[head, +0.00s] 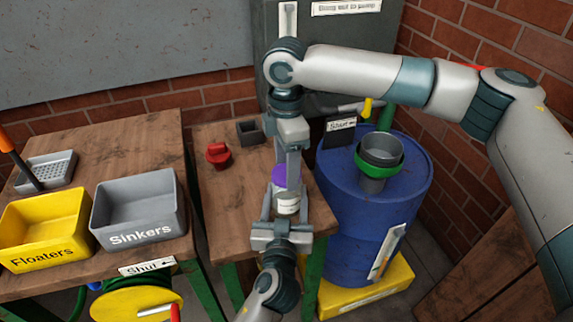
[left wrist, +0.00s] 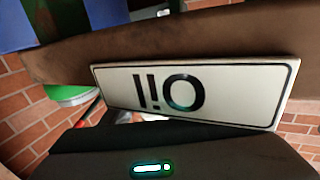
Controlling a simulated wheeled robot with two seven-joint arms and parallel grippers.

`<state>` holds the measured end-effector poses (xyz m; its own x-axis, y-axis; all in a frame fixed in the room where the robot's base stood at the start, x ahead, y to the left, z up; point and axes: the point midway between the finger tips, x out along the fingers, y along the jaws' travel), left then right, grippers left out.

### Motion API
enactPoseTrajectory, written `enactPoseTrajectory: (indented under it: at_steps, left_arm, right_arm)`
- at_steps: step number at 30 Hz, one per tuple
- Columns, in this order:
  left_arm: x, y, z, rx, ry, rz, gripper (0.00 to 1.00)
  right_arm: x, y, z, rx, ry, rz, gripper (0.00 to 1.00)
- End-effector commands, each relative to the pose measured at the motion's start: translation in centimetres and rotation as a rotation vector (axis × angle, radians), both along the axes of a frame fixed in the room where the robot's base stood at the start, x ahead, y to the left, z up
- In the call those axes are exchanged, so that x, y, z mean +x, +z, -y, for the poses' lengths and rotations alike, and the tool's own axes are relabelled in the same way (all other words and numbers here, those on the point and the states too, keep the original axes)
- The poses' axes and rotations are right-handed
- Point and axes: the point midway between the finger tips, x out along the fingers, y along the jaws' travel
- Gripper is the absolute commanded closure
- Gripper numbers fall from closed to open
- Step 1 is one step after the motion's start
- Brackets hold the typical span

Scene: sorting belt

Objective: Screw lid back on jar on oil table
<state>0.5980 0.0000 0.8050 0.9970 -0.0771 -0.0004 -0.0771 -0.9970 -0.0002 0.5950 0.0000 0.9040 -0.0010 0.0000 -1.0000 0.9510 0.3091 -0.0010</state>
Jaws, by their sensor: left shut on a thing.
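A small white jar (head: 287,205) stands near the front of the oil table (head: 232,195), with a purple lid (head: 279,177) at its top. My left gripper (head: 282,212) comes from the front edge and is shut on the jar, its fingers on either side. My right gripper (head: 291,165) points down from above at the lid and partly covers it. Its fingers are seen edge-on, so I cannot tell whether they are closed on the lid or how the lid is seated.
A red object (head: 218,156) and a dark square holder (head: 250,132) stand at the back of the oil table. A blue drum (head: 340,205) with a funnel (head: 380,150) is close on the right. Yellow (head: 45,240) and grey (head: 140,232) bins sit on the left table.

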Motion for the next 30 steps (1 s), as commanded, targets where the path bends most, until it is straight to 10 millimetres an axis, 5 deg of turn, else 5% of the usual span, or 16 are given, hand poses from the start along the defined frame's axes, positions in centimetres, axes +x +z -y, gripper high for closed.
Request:
enactPoseTrajectory:
  at_steps: [15,16,18,30]
  left_arm:
    - [-0.02,0.04,0.03,0.0,-0.001,0.001,1.0]
    - [-0.02,0.04,0.03,0.0,-0.001,0.001,1.0]
    - [-0.02,0.04,0.03,0.0,-0.001,0.001,1.0]
    - [0.0,0.04,0.02,0.0,0.0,0.001,1.0]
  right_arm:
    - [0.06,0.07,-0.02,0.001,-0.012,0.002,0.76]
    - [0.06,0.07,-0.02,0.001,-0.012,0.002,0.42]
    - [0.05,0.07,-0.02,0.001,-0.012,0.002,0.28]
    - [0.04,0.35,-0.02,0.001,-0.012,0.002,0.28]
